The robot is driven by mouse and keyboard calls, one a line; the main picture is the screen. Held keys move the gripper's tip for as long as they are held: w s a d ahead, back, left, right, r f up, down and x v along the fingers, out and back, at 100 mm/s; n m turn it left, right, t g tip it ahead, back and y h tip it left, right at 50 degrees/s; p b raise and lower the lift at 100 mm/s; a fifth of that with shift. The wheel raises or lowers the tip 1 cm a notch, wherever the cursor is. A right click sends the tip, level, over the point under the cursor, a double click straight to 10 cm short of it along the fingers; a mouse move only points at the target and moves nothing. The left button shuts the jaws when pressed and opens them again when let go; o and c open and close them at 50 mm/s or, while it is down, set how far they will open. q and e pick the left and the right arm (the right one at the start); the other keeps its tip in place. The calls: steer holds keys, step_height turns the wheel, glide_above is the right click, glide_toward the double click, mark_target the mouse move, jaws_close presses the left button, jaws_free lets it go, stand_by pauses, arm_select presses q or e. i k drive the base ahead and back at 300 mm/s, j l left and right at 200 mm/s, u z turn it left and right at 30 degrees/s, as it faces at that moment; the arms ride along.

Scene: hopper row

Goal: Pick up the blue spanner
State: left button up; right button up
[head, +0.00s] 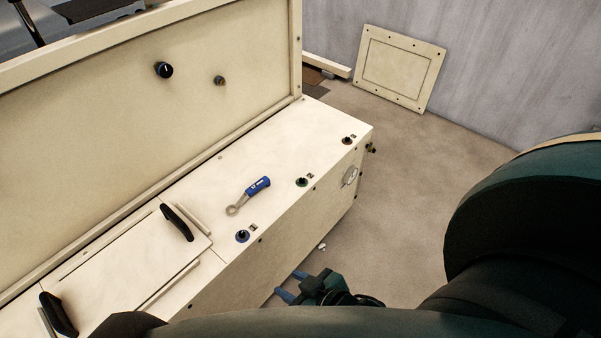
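The blue spanner (250,194) lies on the cream top of the cabinet (320,150). Its blue handle points up and to the right, and its grey ring end points down and to the left. My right gripper (289,288) shows at the bottom middle, in front of and below the cabinet's front edge. Its two blue fingertips are apart with nothing seen between them, and it is clear of the spanner. My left gripper is not in view.
Black handles (177,223) rise from the panel at left. An upright cream wall backs the cabinet top. Open floor lies right.

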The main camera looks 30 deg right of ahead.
mark_target(264, 182)
steer(key=z, duration=0.6)
steer(key=i+l, duration=0.15)
steer(key=l, duration=0.15)
steer(key=i+l+u, duration=0.1)
steer(key=l, duration=0.2)
steer(key=i+l, duration=0.1)
steer(key=l, duration=0.2)
steer(key=i+l, duration=0.15)
steer(key=l, duration=0.15)
steer(key=i+l, duration=0.1)
steer(key=i, duration=0.2)
steer(key=i+l+u, duration=0.1)
steer(key=i, duration=0.2)
